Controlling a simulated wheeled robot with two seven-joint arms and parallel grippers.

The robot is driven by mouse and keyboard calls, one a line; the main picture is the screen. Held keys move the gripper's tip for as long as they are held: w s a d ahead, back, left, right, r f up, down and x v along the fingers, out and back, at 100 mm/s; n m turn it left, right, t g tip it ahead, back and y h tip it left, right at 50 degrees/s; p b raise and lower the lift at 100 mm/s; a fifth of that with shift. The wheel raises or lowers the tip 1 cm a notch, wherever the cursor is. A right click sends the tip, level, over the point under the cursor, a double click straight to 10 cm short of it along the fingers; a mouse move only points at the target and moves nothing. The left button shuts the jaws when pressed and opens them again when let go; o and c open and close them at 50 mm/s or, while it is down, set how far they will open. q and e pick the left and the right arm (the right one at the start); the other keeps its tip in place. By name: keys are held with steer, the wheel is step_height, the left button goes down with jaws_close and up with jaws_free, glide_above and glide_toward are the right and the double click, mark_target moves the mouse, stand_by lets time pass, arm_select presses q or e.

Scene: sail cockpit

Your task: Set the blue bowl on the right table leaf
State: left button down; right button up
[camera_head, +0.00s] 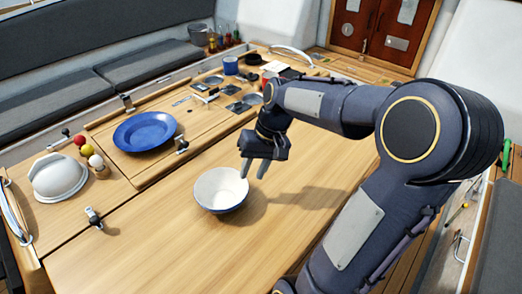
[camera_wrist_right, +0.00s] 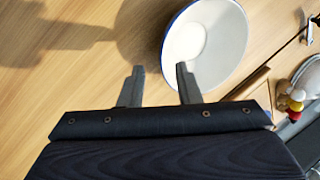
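The bowl (camera_head: 220,189), white inside with a blue rim and bluish outside, sits upright on the wooden table leaf (camera_head: 150,240). It also shows in the right wrist view (camera_wrist_right: 208,42), just beyond the fingertips. My right gripper (camera_head: 253,172) is open and empty at the bowl's right rim in the head view. In the right wrist view my right gripper (camera_wrist_right: 160,70) has its fingers apart, with the near rim lined up between them; I cannot tell whether they touch it. My left gripper is not in view.
A blue plate (camera_head: 146,131) lies on the table's middle section. A white dome-shaped item (camera_head: 59,177) and small balls (camera_head: 80,141) stand at the left. A blue mug (camera_head: 230,65) and small items are at the back. The leaf around the bowl is clear.

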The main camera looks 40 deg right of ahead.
steer(key=v, duration=0.8)
steer(key=s+a+f+n+t, duration=0.2)
steer(key=s+a, duration=0.3)
steer(key=a, duration=0.3)
steer(key=s+a+f+n+t, duration=0.1)
steer(key=s+a+f+n, duration=0.1)
steer(key=s+a+f, duration=0.3)
steer(key=a, duration=0.3)
steer(key=shift+s+t, duration=0.25)
steer(key=shift+t, duration=0.15)
